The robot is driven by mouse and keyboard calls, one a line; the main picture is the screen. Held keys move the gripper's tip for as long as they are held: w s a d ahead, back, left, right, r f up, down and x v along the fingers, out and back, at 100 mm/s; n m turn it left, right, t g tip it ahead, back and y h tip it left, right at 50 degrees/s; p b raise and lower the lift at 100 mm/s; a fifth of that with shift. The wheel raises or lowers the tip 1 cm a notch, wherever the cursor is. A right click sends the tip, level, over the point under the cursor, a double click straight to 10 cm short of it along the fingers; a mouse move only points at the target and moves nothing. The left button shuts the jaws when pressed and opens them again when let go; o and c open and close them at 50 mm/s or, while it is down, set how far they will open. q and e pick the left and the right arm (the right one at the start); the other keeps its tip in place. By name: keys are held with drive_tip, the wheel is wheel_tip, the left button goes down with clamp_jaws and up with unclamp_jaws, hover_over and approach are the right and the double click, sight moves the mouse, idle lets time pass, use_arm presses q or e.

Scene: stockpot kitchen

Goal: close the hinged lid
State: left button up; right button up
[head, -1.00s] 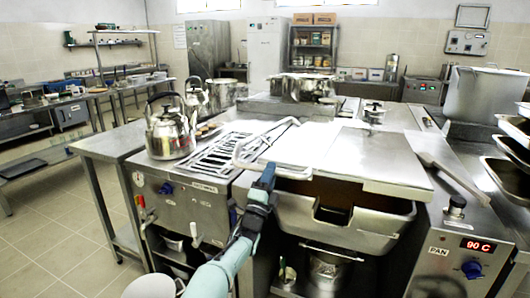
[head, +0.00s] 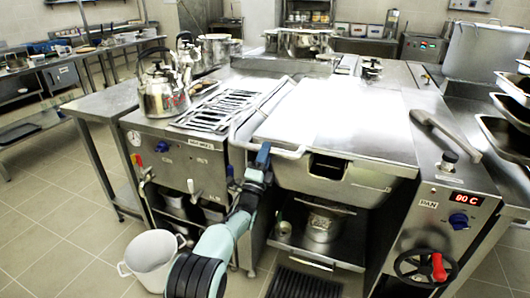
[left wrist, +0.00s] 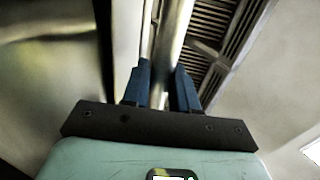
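The hinged lid (head: 335,112) is a broad pale metal plate in the head view. A tubular handle (head: 240,132) runs round the lid's left side and front left corner. My left gripper (head: 263,152) is at the front stretch of this handle. In the left wrist view its two blue fingers (left wrist: 162,72) stand close on either side of a bright bar, and appear shut on it. My right gripper is not in view.
Kettles (head: 163,92) and a slotted grate (head: 217,110) are left of the lid. A control panel (head: 450,205) with a red-knobbed wheel (head: 428,268) is at right. A white bucket (head: 152,258) stands on the floor beside my left arm.

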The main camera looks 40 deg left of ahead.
use_arm(q)
drive_tip(key=o, duration=0.3)
drive_tip(key=shift+w+f, duration=0.55)
drive_tip(key=shift+s, duration=0.2)
drive_tip(key=shift+s, duration=0.1)
drive_tip(key=v, duration=1.3)
drive_tip(key=shift+r, duration=0.2)
drive_tip(key=shift+d, duration=0.1)
